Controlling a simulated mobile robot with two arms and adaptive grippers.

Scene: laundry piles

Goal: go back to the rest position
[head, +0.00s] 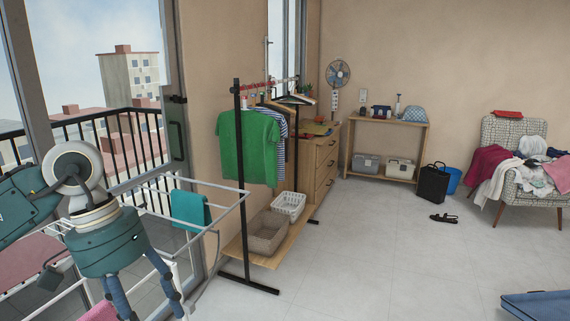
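My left gripper (154,312) hangs at the lower left with its fingers pointing down. The two fingers are spread apart, and I see nothing held between their visible parts; the tips are close to the bottom edge. It is in front of a white drying rack (215,184) in the picture. My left arm comes in from the left edge, bent at a white and teal joint. My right gripper is not in view.
A teal cloth (189,210) and a pink cloth (98,312) hang on the drying rack. A clothes rail (241,180) with a green shirt (247,147) stands beyond it. A patterned armchair (501,131) holds piled laundry. Something blue (537,306) lies lower right.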

